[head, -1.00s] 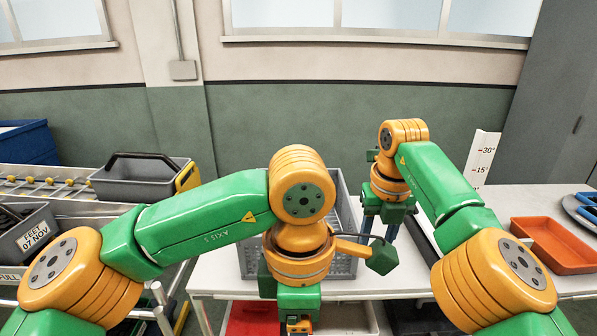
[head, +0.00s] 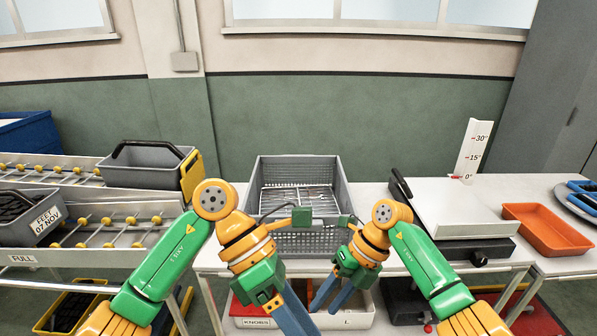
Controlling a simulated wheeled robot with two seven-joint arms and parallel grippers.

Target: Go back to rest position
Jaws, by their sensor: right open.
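My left gripper (head: 286,310) hangs in front of the table's front edge, fingers pointing down; its blue fingers run to the bottom of the picture and overlap, so I cannot see a gap. My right gripper (head: 331,294) hangs just right of it, blue fingers spread and empty, also in front of the table edge. Both arms are bent, with forearms coming in from the lower corners. Neither gripper visibly holds anything. A grey mesh crate (head: 343,192) with metal wire parts inside stands on the table behind the grippers.
A white-topped device (head: 462,210) with a black knob and an angle gauge (head: 472,148) stand right of the crate. An orange tray (head: 545,230) lies further right. Roller conveyors with grey bins (head: 148,172) are at left. Labelled bins (head: 345,316) sit under the table.

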